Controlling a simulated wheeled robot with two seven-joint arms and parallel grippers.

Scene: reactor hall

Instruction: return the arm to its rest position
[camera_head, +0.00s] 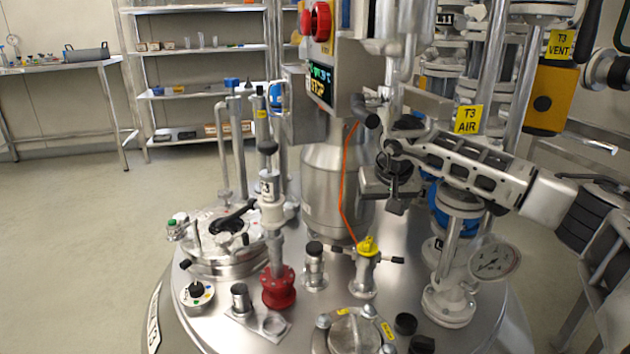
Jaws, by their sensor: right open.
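My right arm comes in from the right. Its grey gripper (388,165) points left, above the domed steel lid of the reactor vessel (400,305). The jaws are open. They are in front of dark fittings beside the T3 AIR pipe, and I cannot tell whether they touch anything. I see nothing held between the fingers. My left gripper is not in view.
A control box with a red knob (318,22) and lit display stands left of the gripper. A pressure gauge (494,261), the yellow T3 AIR tag (468,119) and vertical pipes crowd the arm. Shelves (200,90) stand behind. The floor at left (70,230) is clear.

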